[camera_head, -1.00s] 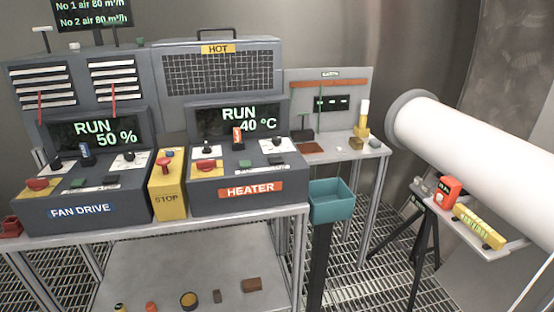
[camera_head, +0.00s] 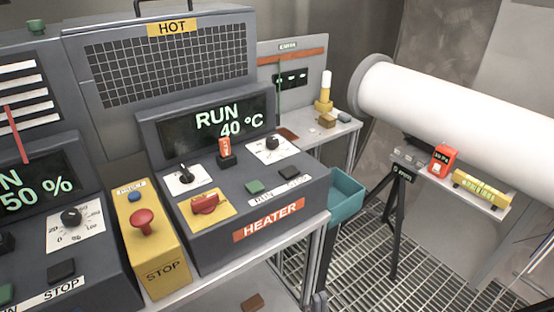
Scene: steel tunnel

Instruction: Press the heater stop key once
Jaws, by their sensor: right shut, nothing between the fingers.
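The heater panel (camera_head: 235,200) is a dark grey sloped console with an orange HEATER label (camera_head: 268,220). Its screen (camera_head: 218,121) reads RUN and 40 °C. A small black key (camera_head: 289,173) sits at its lower right, the heater stop key by its place; its label is too small to read surely. A green key (camera_head: 254,187) is just left of it. Only a dark sliver of my right gripper (camera_head: 540,284) shows at the bottom right corner, shut and empty, well away from the panel. My left gripper is out of view.
The heater has a red rotary switch (camera_head: 205,203) and an upright orange-tagged lever (camera_head: 225,150). A teal bin (camera_head: 345,197) hangs right of the bench, over grating.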

